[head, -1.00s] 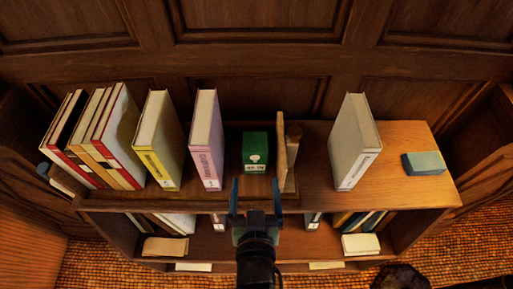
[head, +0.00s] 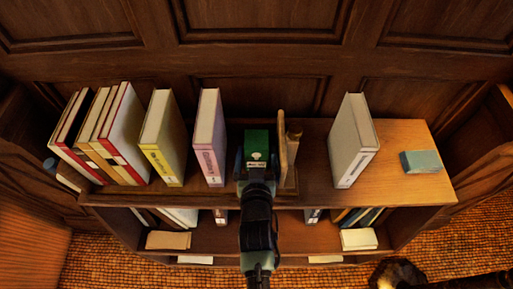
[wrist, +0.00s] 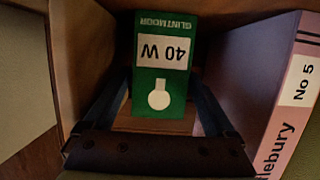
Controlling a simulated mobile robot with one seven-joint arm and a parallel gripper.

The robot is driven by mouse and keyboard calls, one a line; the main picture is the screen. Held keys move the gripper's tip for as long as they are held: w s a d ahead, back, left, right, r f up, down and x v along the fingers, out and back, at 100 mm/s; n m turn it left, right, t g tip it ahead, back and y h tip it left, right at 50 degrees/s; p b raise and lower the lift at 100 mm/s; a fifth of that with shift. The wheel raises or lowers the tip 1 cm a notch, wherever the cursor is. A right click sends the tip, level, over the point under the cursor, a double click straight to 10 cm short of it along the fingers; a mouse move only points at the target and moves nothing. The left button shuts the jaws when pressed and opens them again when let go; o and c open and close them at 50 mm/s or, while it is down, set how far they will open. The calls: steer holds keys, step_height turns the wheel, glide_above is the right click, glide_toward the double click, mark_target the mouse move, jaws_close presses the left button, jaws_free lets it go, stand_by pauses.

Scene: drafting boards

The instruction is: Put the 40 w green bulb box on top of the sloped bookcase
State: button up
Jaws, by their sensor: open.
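The green bulb box (head: 256,142) stands on the bookcase top (head: 400,188), between a pink book and a wooden upright. In the wrist view the green box (wrist: 163,65) shows a white label reading "40 W", upside down, and a pale bulb picture. My gripper (head: 256,160) is open, right in front of the box. In the wrist view my gripper's fingers (wrist: 160,108) reach along the box's two sides, with a gap visible at each side. The box's lower part is partly hidden by my gripper in the head view.
The pink book (head: 209,138) stands close left of the box; the wooden upright (head: 283,150) is close right. A yellow book (head: 163,138), a grey book (head: 353,140) and a blue block (head: 421,162) are also on top. A panelled wall rises behind.

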steer(key=shift+x, duration=1.15)
steer(key=shift+c, duration=0.2)
steer(key=c, duration=1.2)
steer(key=shift+r, duration=0.1)
steer(key=shift+c, duration=0.2)
